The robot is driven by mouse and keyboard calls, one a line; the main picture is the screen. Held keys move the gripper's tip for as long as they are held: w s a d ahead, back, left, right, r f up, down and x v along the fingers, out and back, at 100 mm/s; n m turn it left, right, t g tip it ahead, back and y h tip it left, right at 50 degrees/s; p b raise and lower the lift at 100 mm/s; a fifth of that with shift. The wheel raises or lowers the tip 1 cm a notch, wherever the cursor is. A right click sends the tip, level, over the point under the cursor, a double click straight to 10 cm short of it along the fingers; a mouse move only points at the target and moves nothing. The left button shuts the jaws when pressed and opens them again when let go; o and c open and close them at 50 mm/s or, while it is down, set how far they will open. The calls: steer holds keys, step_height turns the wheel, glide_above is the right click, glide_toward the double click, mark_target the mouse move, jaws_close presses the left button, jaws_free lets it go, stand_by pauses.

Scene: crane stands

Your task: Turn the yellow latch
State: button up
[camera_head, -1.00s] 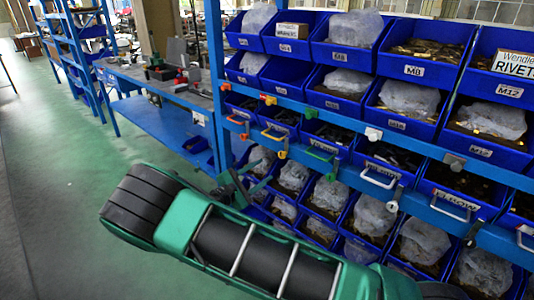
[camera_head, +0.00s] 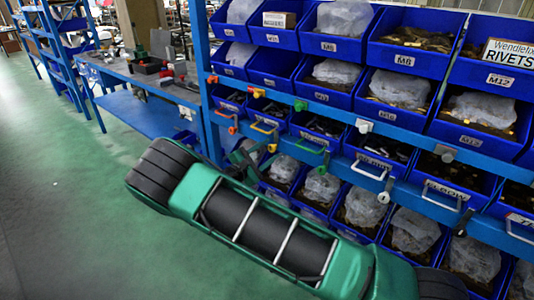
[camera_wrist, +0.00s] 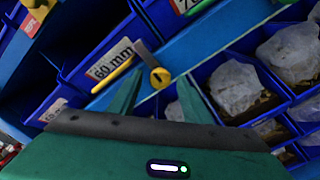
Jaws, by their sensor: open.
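The yellow latch (camera_wrist: 160,77) is a round yellow knob with a grey lever, on the blue rail beside the yellow handle (camera_wrist: 112,73). In the wrist view the lever points up and left from the knob. In the head view the yellow latch (camera_head: 272,148) is small, below the yellow handle (camera_head: 265,127). My gripper (camera_wrist: 161,82) is open and empty, with its green fingers on either side of the latch in the picture. I cannot tell whether they touch it. In the head view my gripper (camera_head: 243,160) is just left of the latch, partly hidden by my arm.
Neighbouring latches sit close by: a red one (camera_wrist: 30,26) on the left in the wrist view and a green one in the head view. Blue bins (camera_head: 405,60) of parts fill the rack. A workbench (camera_head: 150,82) stands left; green floor (camera_head: 70,180) is open.

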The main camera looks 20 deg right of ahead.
steer(key=c, duration=1)
steer(key=shift+c, duration=0.2)
steer(key=shift+m, duration=0.3)
steer(key=m, duration=0.3)
steer(key=shift+m, duration=0.3)
steer(key=m, duration=0.9)
steer(key=shift+f, duration=0.1)
steer(key=shift+m, duration=2.2)
steer(key=shift+s, duration=0.1)
